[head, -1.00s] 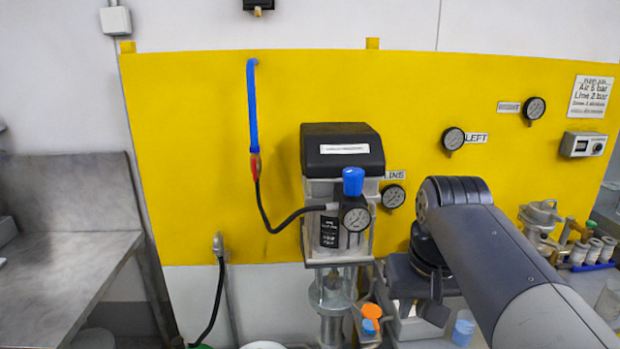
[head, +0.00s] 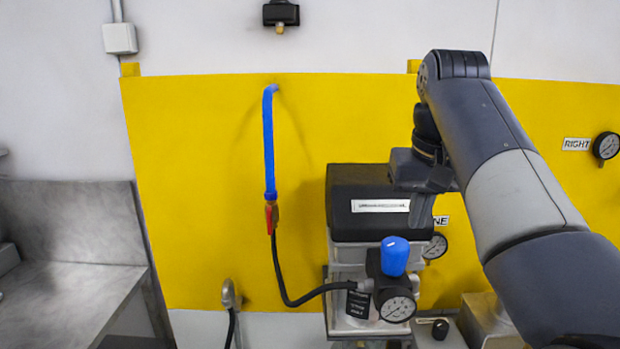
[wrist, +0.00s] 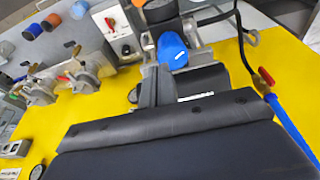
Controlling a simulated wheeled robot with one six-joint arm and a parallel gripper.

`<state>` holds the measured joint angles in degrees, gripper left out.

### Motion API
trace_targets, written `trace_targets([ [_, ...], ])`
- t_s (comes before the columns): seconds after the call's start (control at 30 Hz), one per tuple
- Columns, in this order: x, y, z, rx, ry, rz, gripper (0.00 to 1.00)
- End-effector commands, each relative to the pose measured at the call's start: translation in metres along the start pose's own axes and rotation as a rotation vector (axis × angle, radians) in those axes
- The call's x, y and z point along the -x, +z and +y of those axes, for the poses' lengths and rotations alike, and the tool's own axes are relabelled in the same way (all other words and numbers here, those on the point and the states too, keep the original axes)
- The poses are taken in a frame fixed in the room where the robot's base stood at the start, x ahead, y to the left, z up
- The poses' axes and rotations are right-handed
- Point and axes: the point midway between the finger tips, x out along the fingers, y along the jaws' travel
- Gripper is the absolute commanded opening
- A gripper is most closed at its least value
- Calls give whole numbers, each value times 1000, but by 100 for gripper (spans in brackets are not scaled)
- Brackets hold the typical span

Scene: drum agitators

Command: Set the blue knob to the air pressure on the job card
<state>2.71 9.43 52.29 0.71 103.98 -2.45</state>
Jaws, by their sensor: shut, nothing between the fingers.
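The blue knob (head: 395,256) stands upright on a dark regulator above a round white-faced gauge (head: 397,308), whose needle is too small to read. The knob also shows in the wrist view (wrist: 172,50), just beyond my fingertips. My gripper (head: 421,218) points down above and slightly right of the knob in the head view. It is shut and empty; in the wrist view its fingers (wrist: 157,72) appear close to the knob, but I cannot tell whether they touch it. The job card is outside the current head view.
A black-topped pump unit (head: 368,190) stands behind the knob. A blue pipe (head: 268,150) with a red-handled valve (head: 272,215) and a black hose (head: 300,299) are to the left. A gauge by the RIGHT label (head: 577,144) is on the yellow wall panel. Space left of the pipe looks clear.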

Motion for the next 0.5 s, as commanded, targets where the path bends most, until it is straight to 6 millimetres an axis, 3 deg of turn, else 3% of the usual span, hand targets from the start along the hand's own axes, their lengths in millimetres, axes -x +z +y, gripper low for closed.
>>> trace_targets([
  [0.3, -43, 12, 0, 0, 0, -2, 0],
  [0.5, -58, 15, 0, 0, 0, 0, 0],
])
